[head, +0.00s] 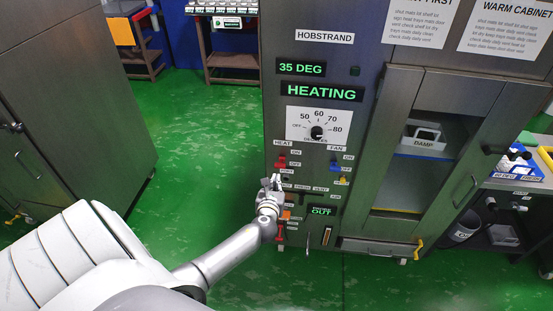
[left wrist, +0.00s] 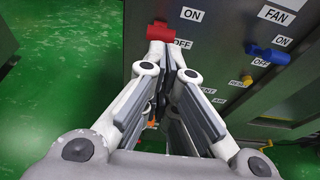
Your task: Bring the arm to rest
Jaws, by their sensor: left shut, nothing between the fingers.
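My left arm reaches in from the lower left of the head view. Its gripper (head: 275,184) is just in front of the grey cabinet's control panel (head: 270,140), below the red heat switch (head: 281,161). In the left wrist view the fingers (left wrist: 172,52) are drawn together and empty. The red switch (left wrist: 159,31) shows just beyond the fingertips; I cannot tell whether they touch it. My right gripper is not in view.
The panel displays (head: 318,93) read 35 DEG and HEATING. A blue fan switch (head: 334,165) and a yellow switch (head: 343,180) are on the right. The glass-fronted warm cabinet (head: 391,215) stands beside it. Green floor (head: 200,120) is clear left of the panel.

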